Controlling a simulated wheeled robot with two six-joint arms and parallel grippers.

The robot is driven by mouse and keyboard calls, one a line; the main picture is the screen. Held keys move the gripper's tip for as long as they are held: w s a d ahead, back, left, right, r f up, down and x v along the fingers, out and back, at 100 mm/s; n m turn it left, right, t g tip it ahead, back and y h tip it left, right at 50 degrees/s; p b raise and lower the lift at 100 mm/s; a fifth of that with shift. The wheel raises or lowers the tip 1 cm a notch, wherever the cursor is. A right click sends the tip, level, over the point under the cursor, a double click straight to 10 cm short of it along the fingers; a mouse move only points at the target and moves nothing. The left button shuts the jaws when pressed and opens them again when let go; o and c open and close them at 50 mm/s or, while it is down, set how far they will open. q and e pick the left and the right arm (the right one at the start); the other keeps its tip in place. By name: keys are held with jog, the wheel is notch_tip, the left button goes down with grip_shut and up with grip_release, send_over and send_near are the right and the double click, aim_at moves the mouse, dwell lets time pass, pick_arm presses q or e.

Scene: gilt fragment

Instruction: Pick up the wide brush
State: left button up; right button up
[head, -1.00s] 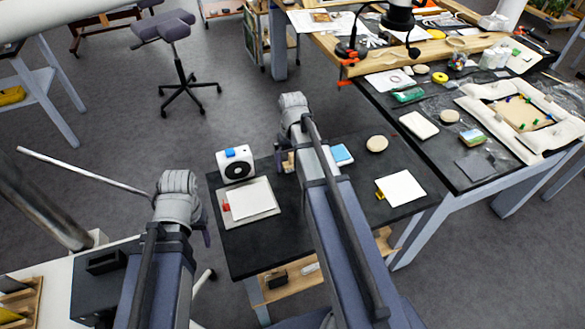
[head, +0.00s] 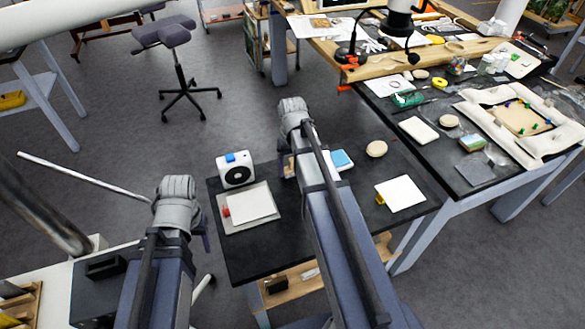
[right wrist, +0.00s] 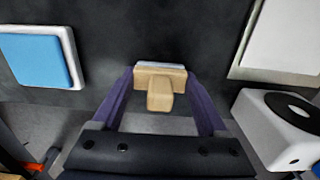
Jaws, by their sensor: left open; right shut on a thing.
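The wide brush (right wrist: 158,82), a pale wooden T-shaped piece with a whitish strip along its far edge, sits between the fingers of my right gripper (right wrist: 160,98). The gripper is shut on it over the small black table (head: 262,245). In the head view a bit of the brush (head: 288,168) shows beside my right arm, which hides most of that gripper. I cannot tell whether the brush touches the tabletop. My left gripper (head: 205,240) is left of the small table, apart from the brush; its fingers are mostly hidden behind its wrist.
A white device with a black disc (head: 235,175) and a white sheet on a board (head: 250,205) are left of my right arm. A blue-topped block (head: 341,160), a round tan disc (head: 377,149) and a white card (head: 402,193) lie right. A cluttered worktable (head: 450,175) stands beyond.

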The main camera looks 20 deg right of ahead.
aim_at(293, 159)
pick_arm(q)
jog(key=shift+r, duration=0.1)
pick_arm(e)
jog(key=shift+r, duration=0.1)
notch_tip(293, 159, up, 10)
jog(key=p, duration=1)
pick_arm(q)
notch_tip(293, 159, up, 10)
pick_arm(e)
jog(key=o, duration=0.9)
jog(key=c, duration=0.6)
pick_arm(q)
jog(key=shift+c, duration=0.7)
